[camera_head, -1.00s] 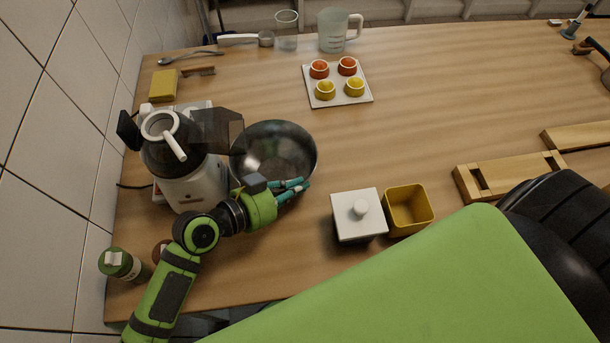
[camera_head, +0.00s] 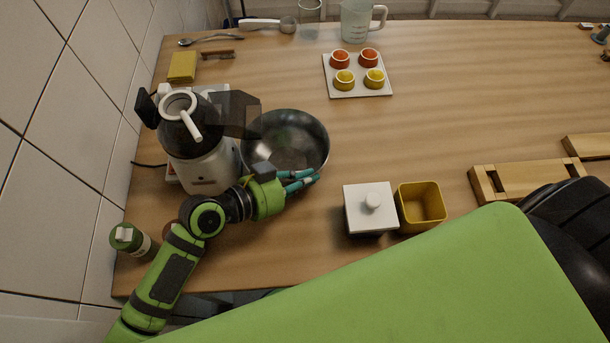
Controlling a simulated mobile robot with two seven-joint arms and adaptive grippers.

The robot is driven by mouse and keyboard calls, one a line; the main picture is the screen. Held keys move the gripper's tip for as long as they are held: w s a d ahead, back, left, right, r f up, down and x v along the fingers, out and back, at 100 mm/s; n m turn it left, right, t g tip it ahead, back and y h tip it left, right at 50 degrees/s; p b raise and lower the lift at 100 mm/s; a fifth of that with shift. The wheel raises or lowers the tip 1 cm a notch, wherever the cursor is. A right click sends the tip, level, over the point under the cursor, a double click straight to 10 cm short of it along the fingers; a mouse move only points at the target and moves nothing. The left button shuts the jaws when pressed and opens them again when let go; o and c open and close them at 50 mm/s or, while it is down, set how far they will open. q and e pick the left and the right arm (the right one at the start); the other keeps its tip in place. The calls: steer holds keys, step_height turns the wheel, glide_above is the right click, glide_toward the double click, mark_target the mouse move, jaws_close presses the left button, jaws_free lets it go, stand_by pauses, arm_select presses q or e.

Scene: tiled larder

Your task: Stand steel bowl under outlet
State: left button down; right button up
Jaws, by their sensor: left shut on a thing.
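The steel bowl (camera_head: 290,140) is a wide, shiny, dark grey bowl, right of the machine. The machine (camera_head: 204,172) has a white body, a dark top with a white ring handle, and a translucent smoky part (camera_head: 236,112) jutting right toward the bowl. That part overlaps the bowl's left rim in the picture; I cannot make out the outlet opening. My left gripper (camera_head: 302,182), with teal fingers, is shut on the bowl's near rim. Whether the bowl touches the table is not clear. My right gripper is not in view.
A white lidded box (camera_head: 368,212) and a yellow square container (camera_head: 421,206) stand right of my left gripper. A white tray (camera_head: 343,91) with orange and yellow cups lies behind. A green-lidded jar (camera_head: 128,238) stands left of my forearm. The table (camera_head: 460,110) is clear at right centre.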

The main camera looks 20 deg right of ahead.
arm_select(q)
steer(key=shift+f, duration=0.1)
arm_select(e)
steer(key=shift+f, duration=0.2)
arm_select(q)
steer(key=c, duration=1.3)
jaws_free()
steer(key=shift+f, duration=0.1)
